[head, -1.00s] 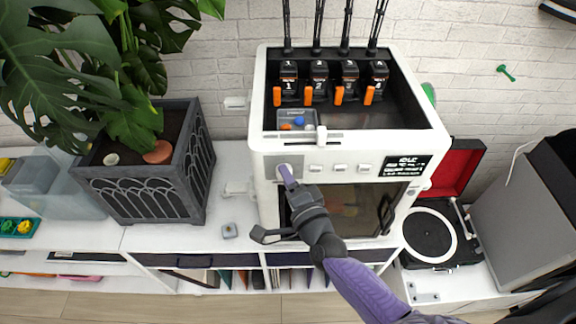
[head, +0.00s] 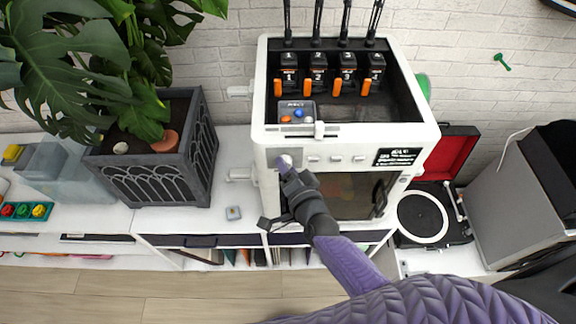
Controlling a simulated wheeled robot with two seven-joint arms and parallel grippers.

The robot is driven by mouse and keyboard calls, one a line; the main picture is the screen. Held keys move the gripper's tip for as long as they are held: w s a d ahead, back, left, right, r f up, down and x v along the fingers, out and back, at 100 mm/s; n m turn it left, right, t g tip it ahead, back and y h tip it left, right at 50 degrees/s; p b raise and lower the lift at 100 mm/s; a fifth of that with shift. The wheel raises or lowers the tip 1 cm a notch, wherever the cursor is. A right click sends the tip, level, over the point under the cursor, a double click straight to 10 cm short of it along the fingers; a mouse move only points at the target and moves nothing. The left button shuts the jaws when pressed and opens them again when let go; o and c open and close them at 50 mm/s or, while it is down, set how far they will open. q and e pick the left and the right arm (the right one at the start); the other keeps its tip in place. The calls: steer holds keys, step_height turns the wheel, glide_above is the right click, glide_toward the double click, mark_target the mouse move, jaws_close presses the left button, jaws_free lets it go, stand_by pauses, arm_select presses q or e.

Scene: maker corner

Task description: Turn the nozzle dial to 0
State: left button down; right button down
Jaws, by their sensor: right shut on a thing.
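The white 3D printer (head: 262,135) stands on the white cabinet in the middle of the head view. Its round nozzle dial (head: 286,158) is at the left end of the front control strip, and its markings are too small to read. My right gripper (head: 285,163) reaches up from below and is shut at the dial, with the fingertips covering part of it. A small dark display (head: 397,157) with white text sits at the right of the strip. My left gripper is not in view.
A planter (head: 150,180) with a big-leaved plant stands left of the printer. A record player (head: 425,215) with a red lid and a grey speaker (head: 515,205) stand to the right. A small grey block (head: 233,213) lies on the cabinet top, which is otherwise clear there.

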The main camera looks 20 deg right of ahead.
steer(key=shift+c, duration=1.2)
jaws_free()
steer(key=s+r, duration=0.1)
steer(key=s, duration=0.8)
steer(key=shift+s+d+r, duration=0.3)
steer(key=shift+s+d, duration=0.05)
